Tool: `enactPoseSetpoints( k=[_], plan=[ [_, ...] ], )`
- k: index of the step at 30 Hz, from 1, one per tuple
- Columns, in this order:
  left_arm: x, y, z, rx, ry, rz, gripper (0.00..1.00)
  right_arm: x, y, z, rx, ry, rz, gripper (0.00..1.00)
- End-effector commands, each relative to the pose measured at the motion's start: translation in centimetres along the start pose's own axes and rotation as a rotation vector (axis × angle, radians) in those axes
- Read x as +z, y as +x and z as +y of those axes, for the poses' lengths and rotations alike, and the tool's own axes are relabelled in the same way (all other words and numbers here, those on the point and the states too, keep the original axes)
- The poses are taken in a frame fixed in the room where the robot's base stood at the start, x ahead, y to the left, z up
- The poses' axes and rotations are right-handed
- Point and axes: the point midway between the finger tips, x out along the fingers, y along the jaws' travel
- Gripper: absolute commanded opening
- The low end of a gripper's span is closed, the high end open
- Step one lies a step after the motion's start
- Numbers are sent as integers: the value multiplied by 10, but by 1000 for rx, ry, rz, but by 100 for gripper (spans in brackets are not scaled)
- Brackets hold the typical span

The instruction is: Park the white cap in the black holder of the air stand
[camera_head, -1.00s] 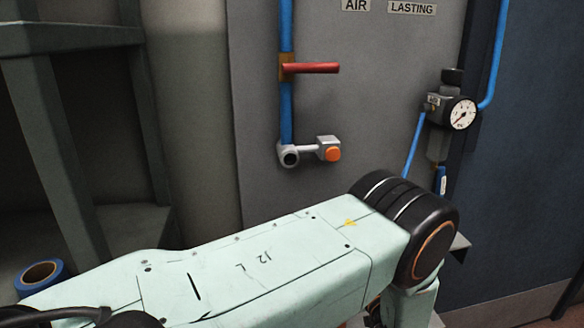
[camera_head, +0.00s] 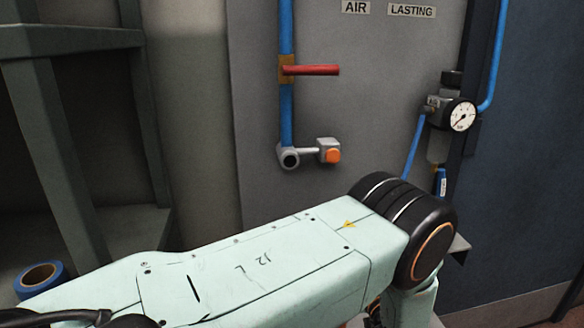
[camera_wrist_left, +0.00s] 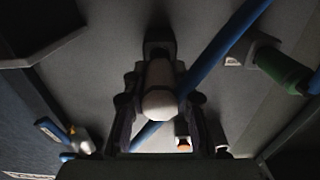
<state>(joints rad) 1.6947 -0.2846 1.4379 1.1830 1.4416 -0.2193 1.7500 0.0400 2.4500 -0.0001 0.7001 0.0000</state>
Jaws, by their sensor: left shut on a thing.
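The white cap (camera_wrist_left: 160,98) is between the two dark fingers of my left gripper (camera_wrist_left: 158,78) in the left wrist view. The gripper is shut on it. A black block, seemingly the holder (camera_wrist_left: 158,47), shows just beyond the cap's far end. I cannot tell whether the cap touches it or is in it. In the head view the air stand's grey panel (camera_head: 375,100) stands behind my left arm. My left gripper, the cap and the holder cannot be made out in the head view. My right gripper is in neither view.
The panel carries a red lever (camera_head: 312,70), a grey fitting with an orange button (camera_head: 333,156) and a pressure gauge (camera_head: 461,115). In the left wrist view a blue hose (camera_wrist_left: 222,45) runs diagonally close by the cap. A blue tape roll (camera_head: 40,278) lies at left.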

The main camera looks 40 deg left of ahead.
Motion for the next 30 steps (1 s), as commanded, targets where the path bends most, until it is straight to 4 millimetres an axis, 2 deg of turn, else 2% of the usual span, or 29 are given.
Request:
enactPoseSetpoints(
  k=[30],
  plan=[
    [0, 10, 0, 0, -1, 1, 0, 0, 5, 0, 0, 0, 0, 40]
  ],
)
